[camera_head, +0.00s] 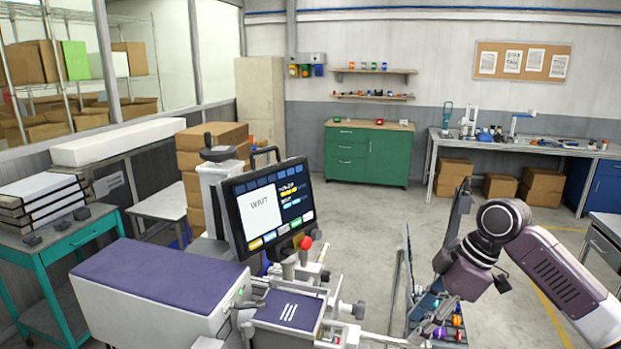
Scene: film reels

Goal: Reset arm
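My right arm comes in from the right edge and bends down. My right gripper (468,278) hangs at its end, in front of and above a narrow dark rack. Dark parts stick out on both sides of the gripper, but its fingertips are hidden, so I cannot tell whether it is open or shut. No object shows clearly in it. My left gripper is not in view.
The rack (407,290) holds small coloured reels (440,332) below my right gripper. A machine with a monitor (270,208) and purple-topped bench (155,275) stands left. A teal cart (70,240), green cabinet (367,152) and workbench (520,146) surround open floor.

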